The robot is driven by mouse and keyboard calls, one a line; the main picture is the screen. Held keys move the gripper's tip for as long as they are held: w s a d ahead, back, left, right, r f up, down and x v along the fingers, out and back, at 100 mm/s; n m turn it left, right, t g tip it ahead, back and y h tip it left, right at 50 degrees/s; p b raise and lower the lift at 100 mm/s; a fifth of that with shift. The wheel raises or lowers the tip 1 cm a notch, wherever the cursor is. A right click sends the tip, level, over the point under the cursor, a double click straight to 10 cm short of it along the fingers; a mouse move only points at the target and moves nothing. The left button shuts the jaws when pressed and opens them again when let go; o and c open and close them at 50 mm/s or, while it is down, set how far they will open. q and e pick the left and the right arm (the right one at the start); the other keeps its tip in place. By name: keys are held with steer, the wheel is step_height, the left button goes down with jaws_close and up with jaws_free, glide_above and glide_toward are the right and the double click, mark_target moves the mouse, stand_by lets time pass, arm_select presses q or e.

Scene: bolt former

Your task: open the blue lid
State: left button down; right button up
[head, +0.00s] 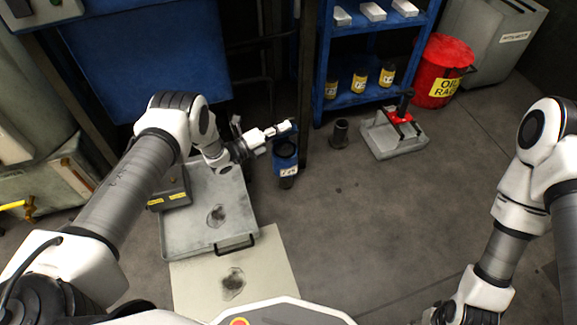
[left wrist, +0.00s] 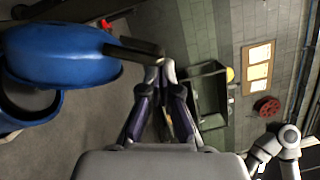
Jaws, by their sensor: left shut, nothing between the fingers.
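The blue lid (left wrist: 62,55) fills the upper left of the left wrist view. It stands raised from a blue container (head: 286,167), whose dark open mouth shows in the head view and beside the lid in the wrist view. A dark bar (left wrist: 135,48) juts from the lid to my left fingertips. My left gripper (left wrist: 160,68) is shut and empty, its tips at the bar's end; I cannot tell whether they touch it. In the head view my left gripper (head: 275,131) is just above the container's mouth. My right gripper (head: 440,314) is at the bottom edge, partly cut off.
A grey tray (head: 185,236) with a dark stain lies left of the container, and a pale mat (head: 277,275) lies in front. A dark post stands just behind the container. Floor at centre right is clear.

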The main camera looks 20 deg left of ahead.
arm_select(q)
steer(key=w+a+n, duration=0.1)
steer(key=w+a+r+n, duration=0.1)
steer(key=w+n, duration=0.1)
steer(key=w+a+r+n+b, duration=0.1)
steer(key=shift+w+a+r+n+g+y, duration=0.1)
steer(key=shift+w+r+n+g+y, duration=0.1)
steer(key=shift+w+n+g+y, duration=0.15)
steer(key=shift+w+a+r+b, duration=0.15)
steer(key=shift+w+a+b, duration=0.25)
steer(key=shift+w, duration=0.3)
steer(key=shift+a, duration=0.1)
